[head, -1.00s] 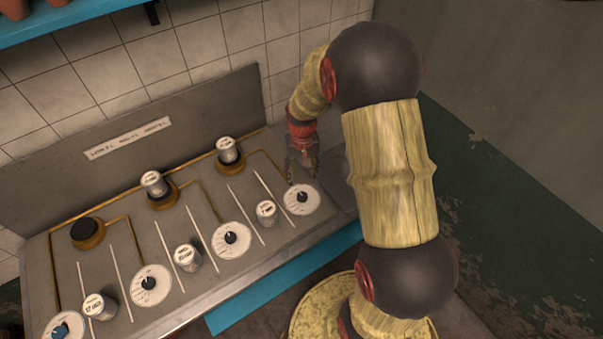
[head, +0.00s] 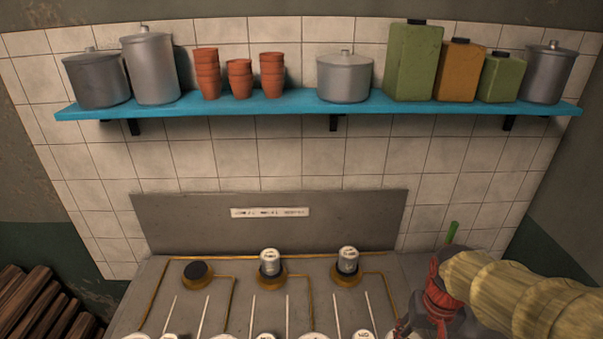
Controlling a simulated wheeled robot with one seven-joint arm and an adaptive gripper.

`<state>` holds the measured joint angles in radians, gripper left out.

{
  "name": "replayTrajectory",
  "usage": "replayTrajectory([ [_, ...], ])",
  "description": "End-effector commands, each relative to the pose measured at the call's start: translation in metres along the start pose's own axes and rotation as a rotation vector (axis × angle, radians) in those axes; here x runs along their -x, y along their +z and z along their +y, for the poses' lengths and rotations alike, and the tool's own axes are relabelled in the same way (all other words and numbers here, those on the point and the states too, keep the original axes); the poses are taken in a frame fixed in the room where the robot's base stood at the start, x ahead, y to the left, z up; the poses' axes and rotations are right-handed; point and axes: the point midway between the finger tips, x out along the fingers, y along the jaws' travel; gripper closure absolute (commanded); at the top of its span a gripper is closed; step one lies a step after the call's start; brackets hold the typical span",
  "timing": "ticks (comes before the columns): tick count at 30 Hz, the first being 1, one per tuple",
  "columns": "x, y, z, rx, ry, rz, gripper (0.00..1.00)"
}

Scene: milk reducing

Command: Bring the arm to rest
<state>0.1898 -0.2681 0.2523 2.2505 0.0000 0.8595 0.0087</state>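My arm (head: 525,285) comes in from the right edge of the head view, low over the right end of the stove. My gripper (head: 425,325) shows only in part, below the red wrist joint at the bottom edge. Its fingertips are cut off or hidden, so I cannot tell whether it is open or shut, or whether it holds anything. The stove's metal top has a left burner (head: 198,272) that is bare. A small labelled can (head: 270,262) stands on the middle burner and another can (head: 347,260) on the right burner.
A blue shelf (head: 290,104) above the stove holds pots, clay cups and canisters. A grey back panel (head: 200,222) stands behind the burners. More cans and dials are cut off at the bottom edge. Logs (head: 40,305) are stacked at the lower left.

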Motion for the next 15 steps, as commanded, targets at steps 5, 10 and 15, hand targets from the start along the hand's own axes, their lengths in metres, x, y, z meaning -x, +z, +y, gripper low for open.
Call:
replayTrajectory([
  [5, 0.037, 0.037, -0.018, 0.069, -0.008, 0.136, 0.51],
  [10, 0.064, 0.064, -0.032, 0.126, -0.023, 0.277, 0.51],
  [15, 0.088, 0.075, -0.042, 0.166, -0.041, 0.398, 0.51],
])
